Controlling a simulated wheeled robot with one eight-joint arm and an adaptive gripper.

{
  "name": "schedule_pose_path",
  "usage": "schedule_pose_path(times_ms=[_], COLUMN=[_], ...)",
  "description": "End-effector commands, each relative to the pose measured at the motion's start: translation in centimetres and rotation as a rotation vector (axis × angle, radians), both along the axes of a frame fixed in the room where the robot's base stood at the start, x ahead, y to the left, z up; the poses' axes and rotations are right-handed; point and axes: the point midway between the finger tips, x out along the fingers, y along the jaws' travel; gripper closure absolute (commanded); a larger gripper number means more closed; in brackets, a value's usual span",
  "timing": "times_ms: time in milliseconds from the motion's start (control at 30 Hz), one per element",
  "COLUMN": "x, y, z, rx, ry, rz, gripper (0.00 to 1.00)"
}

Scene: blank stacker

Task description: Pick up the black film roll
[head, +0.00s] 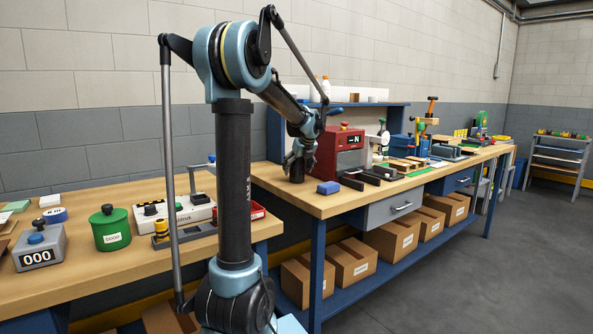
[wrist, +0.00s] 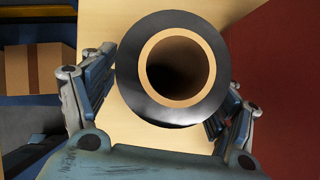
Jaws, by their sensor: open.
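The black film roll (wrist: 130,80) is seen end-on in the wrist view, with a tan core around a dark hole. In the head view the roll (head: 297,172) is a small dark cylinder standing upright on the wooden bench (head: 323,204), left of the red machine. My gripper (wrist: 160,105) is open, with one finger on each side of the roll in the wrist view. In the head view my gripper (head: 296,160) is at the roll's top. The fingertips are partly hidden behind the roll, and I cannot tell whether they touch it.
The red machine (head: 338,150) stands close on the right of the roll. A nearer bench on the left holds a green canister (head: 110,229) and a grey counter box (head: 39,249). Cardboard boxes sit below.

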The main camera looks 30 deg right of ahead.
Motion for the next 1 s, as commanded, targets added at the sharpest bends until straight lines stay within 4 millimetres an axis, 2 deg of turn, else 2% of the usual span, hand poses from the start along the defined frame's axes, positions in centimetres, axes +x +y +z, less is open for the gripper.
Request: schedule_pose_path(times_ms=[167, 433, 700, 1000], x=[0.9, 1.0, 0.9, 0.9], y=[-0.1, -0.2, -0.2, -0.3], z=[-1.4, -1.6, -1.6, -1.4], rx=[-0.001, 0.0, 0.0, 0.0], ry=[-0.001, 0.0, 0.0, 0.0], rz=[0.001, 0.0, -0.001, -0.002], gripper=[0.21, 0.21, 0.81, 0.81])
